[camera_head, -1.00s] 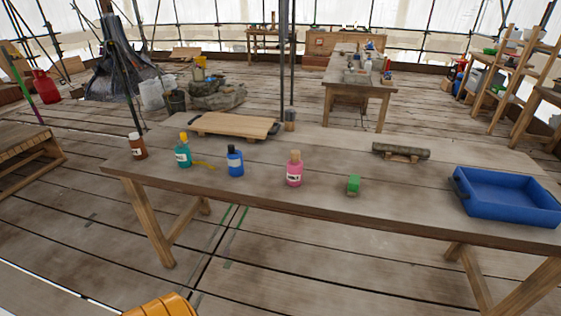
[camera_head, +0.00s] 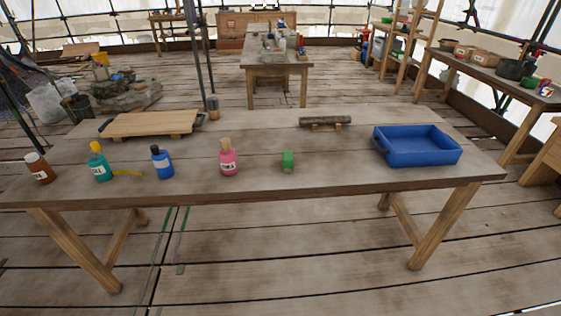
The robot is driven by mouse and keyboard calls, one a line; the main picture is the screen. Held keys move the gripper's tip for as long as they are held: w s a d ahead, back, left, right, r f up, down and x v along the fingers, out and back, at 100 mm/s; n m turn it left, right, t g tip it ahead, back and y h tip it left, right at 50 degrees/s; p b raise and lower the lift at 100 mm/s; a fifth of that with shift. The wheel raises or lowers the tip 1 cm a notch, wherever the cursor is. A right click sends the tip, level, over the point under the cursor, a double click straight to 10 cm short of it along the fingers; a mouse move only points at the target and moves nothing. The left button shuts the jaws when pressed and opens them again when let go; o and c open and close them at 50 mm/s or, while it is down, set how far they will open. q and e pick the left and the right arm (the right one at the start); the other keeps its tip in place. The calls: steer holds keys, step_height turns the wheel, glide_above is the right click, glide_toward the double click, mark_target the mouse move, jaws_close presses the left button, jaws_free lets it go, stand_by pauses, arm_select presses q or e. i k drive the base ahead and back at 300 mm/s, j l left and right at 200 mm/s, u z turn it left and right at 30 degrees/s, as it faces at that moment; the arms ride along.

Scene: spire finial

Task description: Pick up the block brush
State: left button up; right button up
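No item is clear enough for me to name as the block brush with certainty. A small green block-shaped item (camera_head: 288,161) stands near the front middle of the table (camera_head: 330,175). A small grey-brown upright item (camera_head: 212,107), perhaps bristled, stands at the table's back edge. A long mottled dark item (camera_head: 325,121) rests on a small wooden support at the back, right of the middle. Neither of my grippers shows in this view.
A blue tray (camera_head: 417,160) sits at the table's right. Brown (camera_head: 40,168), teal (camera_head: 99,162), blue (camera_head: 162,163) and pink (camera_head: 228,158) bottles stand along the front left. A wooden board (camera_head: 150,124) lies behind them. Dark poles (camera_head: 203,50) rise behind the table.

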mark_target(288, 163)
steer(key=i+j+u, duration=0.1)
steer(key=i, duration=0.4)
steer(key=i+j, duration=0.1)
steer(key=i, duration=0.45)
steer(key=u, duration=0.05)
